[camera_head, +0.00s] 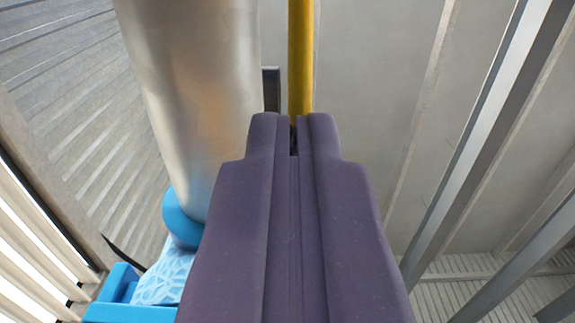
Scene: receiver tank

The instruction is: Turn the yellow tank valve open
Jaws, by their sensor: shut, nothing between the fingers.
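My gripper (293,122) is shut and empty, seen from behind in the middle of the head view. A yellow bar or pipe (300,55) rises straight beyond the fingertips to the top edge. It looks like part of the yellow valve, but I cannot tell whether it is the handle. The fingertips overlap its lower end in the picture, and I cannot tell whether they touch it. What lies behind the gripper is hidden.
A large metal cylinder (195,90) stands close on the left, with a blue rounded part (182,218) at its lower end. A dark bracket (271,88) sits between cylinder and yellow bar. Grey beams (480,140) cross on the right. A pale wall (375,80) lies behind.

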